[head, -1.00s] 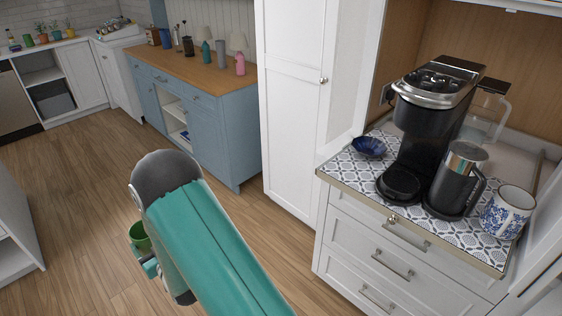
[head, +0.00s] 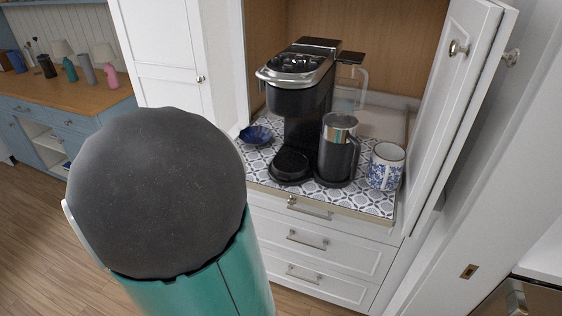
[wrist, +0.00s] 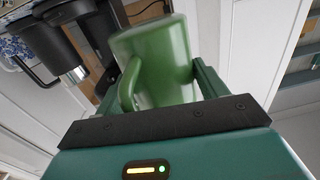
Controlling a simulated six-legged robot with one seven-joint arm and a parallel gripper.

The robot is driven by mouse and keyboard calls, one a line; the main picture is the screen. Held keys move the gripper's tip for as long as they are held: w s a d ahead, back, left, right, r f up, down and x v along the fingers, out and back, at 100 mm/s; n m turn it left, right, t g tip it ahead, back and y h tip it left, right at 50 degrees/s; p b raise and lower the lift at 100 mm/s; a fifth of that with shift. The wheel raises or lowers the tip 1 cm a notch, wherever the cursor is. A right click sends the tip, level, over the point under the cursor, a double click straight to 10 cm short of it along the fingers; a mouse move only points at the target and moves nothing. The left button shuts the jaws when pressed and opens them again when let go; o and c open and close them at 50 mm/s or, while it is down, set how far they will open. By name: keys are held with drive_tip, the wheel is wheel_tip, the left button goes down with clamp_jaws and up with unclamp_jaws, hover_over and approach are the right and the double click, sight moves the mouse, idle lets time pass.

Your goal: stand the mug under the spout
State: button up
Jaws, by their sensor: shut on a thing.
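My gripper (wrist: 158,88) is shut on a green mug (wrist: 152,50) in the wrist view, with a finger on either side and the mug's handle toward the left. In the head view my arm hides the gripper and the green mug. The black coffee maker (head: 298,100) stands on the patterned counter top, its silver-topped brew head over a round black drip tray (head: 292,166). The space between head and tray is empty. The spout itself is too dark to make out. The coffee maker also shows at the top of the wrist view (wrist: 94,32), apart from the mug.
A black and steel pitcher (head: 338,158) stands just right of the drip tray. A blue-patterned white mug (head: 385,168) is farther right and a blue bowl (head: 255,136) is left of the machine. An open white cabinet door (head: 455,110) bounds the right side.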

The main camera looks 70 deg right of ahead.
drive_tip(key=s+m+g+y, duration=0.1)
drive_tip(key=s+m+g, duration=0.4)
drive_tip(key=s, duration=0.6)
drive_tip(key=n, duration=0.1)
hover_over(285, 166)
drive_tip(key=shift+r+g, duration=0.3)
drive_tip(key=shift+g, duration=0.1)
drive_tip(key=shift+s+d+f, duration=0.1)
drive_tip(key=shift+d+f, duration=0.1)
drive_tip(key=shift+f, duration=0.7)
drive_tip(key=shift+s+d+f, duration=0.1)
drive_tip(key=shift+d+f, duration=0.05)
drive_tip(key=shift+f, duration=0.7)
drive_tip(key=shift+w, duration=0.1)
drive_tip(key=shift+f, duration=0.15)
drive_tip(key=o, duration=1.2)
drive_tip(key=shift+w+a, duration=0.1)
drive_tip(key=shift+a, duration=0.2)
drive_tip(key=v, duration=1.1)
drive_tip(key=shift+a, duration=0.2)
